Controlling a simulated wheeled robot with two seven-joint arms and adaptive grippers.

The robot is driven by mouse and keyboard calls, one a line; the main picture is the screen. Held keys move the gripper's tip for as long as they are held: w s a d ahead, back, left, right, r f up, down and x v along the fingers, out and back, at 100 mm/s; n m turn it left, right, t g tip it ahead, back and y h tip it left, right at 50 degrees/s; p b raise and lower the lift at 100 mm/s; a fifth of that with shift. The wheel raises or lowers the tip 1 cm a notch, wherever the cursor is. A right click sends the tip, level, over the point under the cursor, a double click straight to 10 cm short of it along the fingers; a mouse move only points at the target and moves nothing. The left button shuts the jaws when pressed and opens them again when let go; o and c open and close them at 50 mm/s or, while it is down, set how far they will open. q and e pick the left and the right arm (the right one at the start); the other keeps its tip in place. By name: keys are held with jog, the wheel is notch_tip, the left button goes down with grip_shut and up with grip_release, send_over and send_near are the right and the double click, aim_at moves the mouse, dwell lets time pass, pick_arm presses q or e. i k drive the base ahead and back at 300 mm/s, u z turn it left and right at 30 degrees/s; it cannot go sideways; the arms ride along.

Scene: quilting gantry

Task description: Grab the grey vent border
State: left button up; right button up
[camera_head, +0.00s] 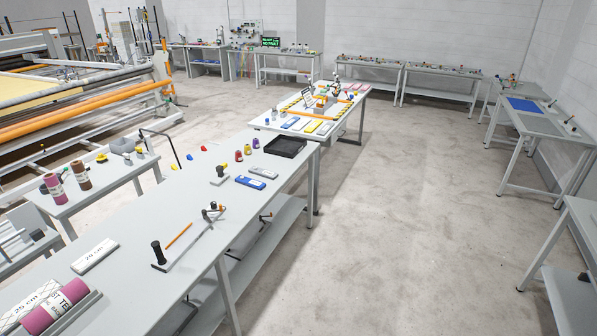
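I cannot pick out a thing that is clearly the grey vent border. Several grey things are in view, but they are too small or far off to tell. A grey bar with a black upright knob (157,252) lies on the near long table (130,290). A grey cradle (85,312) under a pink roll (58,306) is at the bottom left. Neither of my grippers shows in the head view.
A black tray (286,147) sits at the near table's far right corner. A second table (270,122) with coloured packs stands beyond it. The quilting frame (90,105) fills the upper left. More tables line the back and right walls. The floor (400,210) between is clear.

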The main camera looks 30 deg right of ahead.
aim_at(260, 172)
jog(key=z, duration=0.8)
jog(key=i, duration=0.75)
jog(key=z, duration=0.7)
jog(key=i, duration=0.85)
jog(key=u, duration=0.5)
jog(key=i, duration=0.8)
jog(key=u, duration=0.75)
